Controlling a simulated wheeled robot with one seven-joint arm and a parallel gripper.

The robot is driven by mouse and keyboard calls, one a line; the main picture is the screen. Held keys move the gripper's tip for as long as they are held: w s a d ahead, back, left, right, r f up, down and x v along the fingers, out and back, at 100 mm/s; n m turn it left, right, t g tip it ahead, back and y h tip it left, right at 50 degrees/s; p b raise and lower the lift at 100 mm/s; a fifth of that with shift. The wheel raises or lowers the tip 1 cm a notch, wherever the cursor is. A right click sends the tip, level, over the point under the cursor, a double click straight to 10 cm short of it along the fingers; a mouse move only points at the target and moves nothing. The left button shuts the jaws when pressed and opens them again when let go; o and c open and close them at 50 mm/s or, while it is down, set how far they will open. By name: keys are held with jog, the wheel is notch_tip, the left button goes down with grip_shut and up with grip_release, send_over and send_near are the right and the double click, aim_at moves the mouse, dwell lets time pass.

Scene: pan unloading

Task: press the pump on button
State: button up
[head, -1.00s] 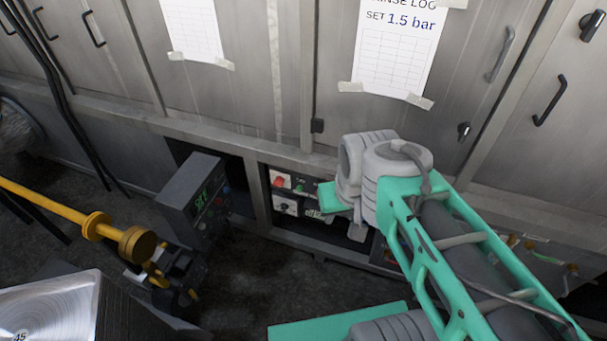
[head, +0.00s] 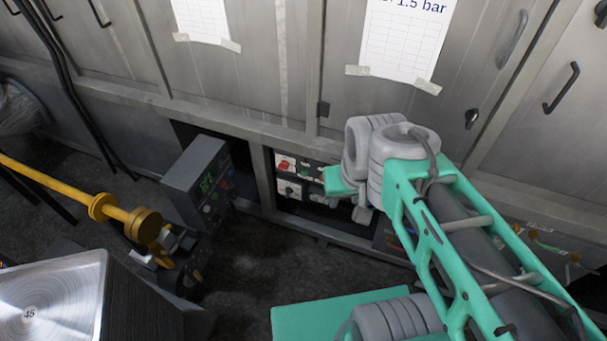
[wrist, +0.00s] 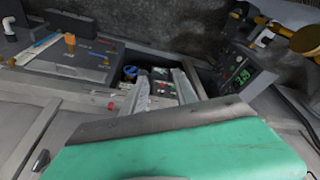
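The control panel (head: 296,190) sits in a low recess under the cabinets, with a red switch, a small green button (head: 304,174) and a dark knob. Which control is the pump on button is too small to read. In the wrist view the panel (wrist: 163,90) shows between and beyond my fingers, with green and red spots. My gripper (wrist: 161,74) is open and empty, its two grey fingers spread and pointing towards the recess. I cannot tell its exact distance from the panel. In the head view my arm hides most of the gripper and the panel's right side.
A dark box with a green display (head: 200,185) stands left of the recess. A yellow pipe (head: 70,188) and a metal-topped block (head: 50,300) are at lower left. In the wrist view a grey board with an orange valve (wrist: 70,40) lies left. Dark floor lies in front.

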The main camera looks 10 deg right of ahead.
jog(key=shift+c, duration=0.5)
grip_shut()
dwell(1.3)
